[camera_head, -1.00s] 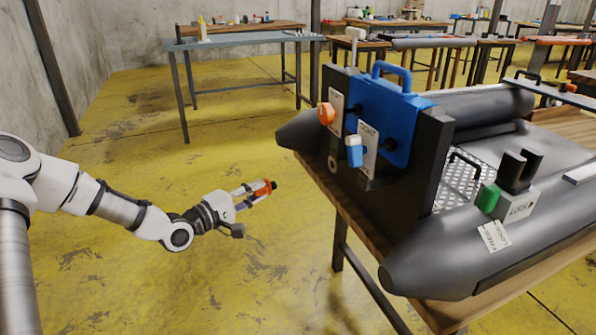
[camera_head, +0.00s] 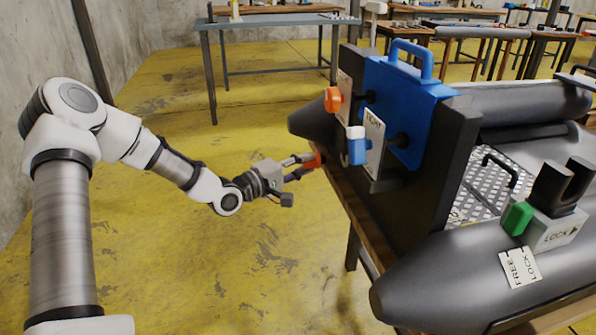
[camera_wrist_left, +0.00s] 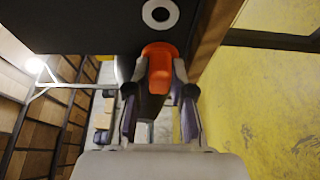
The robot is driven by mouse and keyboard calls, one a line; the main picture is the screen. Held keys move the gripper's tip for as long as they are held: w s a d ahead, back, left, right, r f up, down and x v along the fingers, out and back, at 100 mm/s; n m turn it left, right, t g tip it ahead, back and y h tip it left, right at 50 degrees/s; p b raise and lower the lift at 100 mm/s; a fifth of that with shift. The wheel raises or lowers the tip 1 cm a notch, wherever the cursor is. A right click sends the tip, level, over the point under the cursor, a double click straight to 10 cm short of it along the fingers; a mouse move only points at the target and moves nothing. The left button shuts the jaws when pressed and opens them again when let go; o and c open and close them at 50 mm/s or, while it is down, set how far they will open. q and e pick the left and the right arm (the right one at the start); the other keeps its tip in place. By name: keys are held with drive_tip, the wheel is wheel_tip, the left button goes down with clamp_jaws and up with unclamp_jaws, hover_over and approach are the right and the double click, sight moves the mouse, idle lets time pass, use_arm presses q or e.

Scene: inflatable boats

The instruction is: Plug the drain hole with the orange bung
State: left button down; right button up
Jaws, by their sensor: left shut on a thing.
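My left gripper (camera_head: 304,161) is shut on the orange bung (camera_head: 314,160). It holds the bung low beside the boat's dark transom (camera_head: 436,185). In the left wrist view the bung (camera_wrist_left: 160,68) sits between the fingers of my left gripper (camera_wrist_left: 155,80), its far end toward the transom. The drain hole (camera_wrist_left: 160,13) shows there as a dark hole in a pale ring, at the top edge, above the bung in the picture. The bung appears outside the hole. I cannot make out the hole in the head view. My right gripper is out of view.
An orange knob (camera_head: 333,99) and a blue-and-white knob (camera_head: 357,146) stick out from the transom above the bung. A blue bracket (camera_head: 410,105) hangs over it. The boat rests on a wooden table (camera_head: 362,228). Yellow floor is open around my left arm.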

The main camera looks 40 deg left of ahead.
sight(318, 164)
use_arm(q)
drive_tip(key=shift+w+d+f+b, duration=0.15)
drive_tip(key=shift+w+d+b, duration=0.5)
drive_tip(key=shift+b, duration=0.25)
drive_tip(key=shift+w+d+b, duration=0.45)
drive_tip(key=shift+w+b, duration=0.05)
drive_tip(key=shift+w, duration=0.15)
drive_tip(key=shift+w+d, duration=0.25)
drive_tip(key=shift+w, duration=0.05)
drive_tip(key=shift+s+d+r, duration=0.2)
drive_tip(key=shift+r, duration=0.05)
drive_tip(key=shift+w+d+b, duration=0.35)
drive_tip(key=shift+w+d, duration=0.3)
drive_tip(key=shift+w, duration=0.1)
drive_tip(key=c, duration=0.9)
unclamp_jaws()
drive_tip(key=shift+c, duration=0.2)
